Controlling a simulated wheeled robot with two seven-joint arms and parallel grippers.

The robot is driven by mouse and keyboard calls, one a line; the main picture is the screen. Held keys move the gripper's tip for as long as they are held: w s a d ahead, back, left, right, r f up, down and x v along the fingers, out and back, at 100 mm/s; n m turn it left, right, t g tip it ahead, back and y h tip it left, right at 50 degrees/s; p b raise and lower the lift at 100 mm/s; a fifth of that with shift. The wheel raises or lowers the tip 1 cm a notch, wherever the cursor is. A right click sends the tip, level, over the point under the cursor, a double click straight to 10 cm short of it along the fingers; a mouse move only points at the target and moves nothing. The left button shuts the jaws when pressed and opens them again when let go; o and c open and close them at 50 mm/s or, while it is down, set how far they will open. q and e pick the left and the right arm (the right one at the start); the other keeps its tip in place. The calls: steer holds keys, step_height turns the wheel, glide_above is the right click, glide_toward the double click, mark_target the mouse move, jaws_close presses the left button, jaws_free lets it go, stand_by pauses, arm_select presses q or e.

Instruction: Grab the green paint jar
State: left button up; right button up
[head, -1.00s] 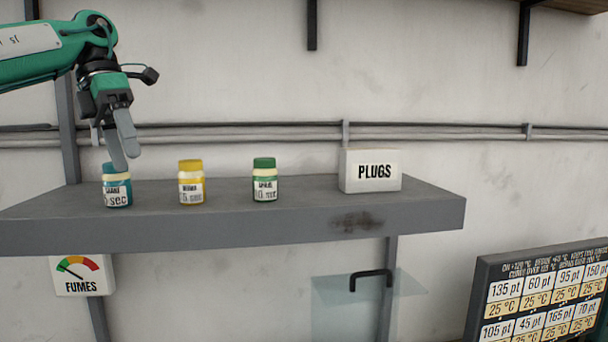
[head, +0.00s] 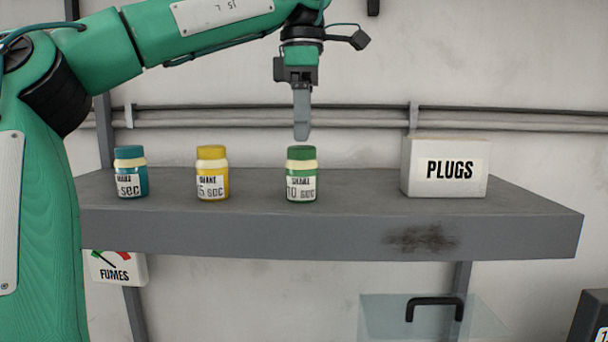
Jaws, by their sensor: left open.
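The green paint jar (head: 302,174) stands upright on the grey shelf (head: 330,232), with a green lid and a white label. My left gripper (head: 302,130) points straight down right above its lid, with a small gap between fingertips and lid in the picture. The fingers are seen edge-on, one hiding the other; the gripper is open and nothing shows between the fingers. My right gripper is not in view.
A yellow jar (head: 212,174) and a teal jar (head: 131,173) stand to the left on the shelf. A white PLUGS box (head: 446,167) stands to the right. Pipes (head: 370,115) run along the wall behind. A FUMES gauge (head: 117,267) hangs below the shelf.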

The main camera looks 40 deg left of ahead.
mark_target(301, 147)
arm_select(q)
steer(key=shift+w+f, duration=0.25)
steer(key=shift+f, duration=0.8)
steer(key=shift+s+p, duration=0.25)
steer(key=shift+p, duration=0.05)
steer(key=shift+s+f+p, duration=0.15)
steer(key=shift+f+p, duration=0.1)
steer(key=shift+p, duration=0.05)
steer(key=f, duration=0.1)
steer(key=f+p, duration=0.2)
steer(key=f, duration=0.1)
steer(key=shift+w+a, duration=0.25)
steer(key=shift+s+f, duration=0.15)
steer(key=shift+f, duration=0.15)
steer(key=shift+d, duration=0.1)
steer(key=shift+c, duration=0.2)
steer(key=c, duration=1.2)
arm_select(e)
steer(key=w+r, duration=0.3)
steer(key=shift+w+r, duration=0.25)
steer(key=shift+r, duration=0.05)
arm_select(q)
steer(key=shift+o, duration=0.2)
steer(key=shift+r, duration=0.1)
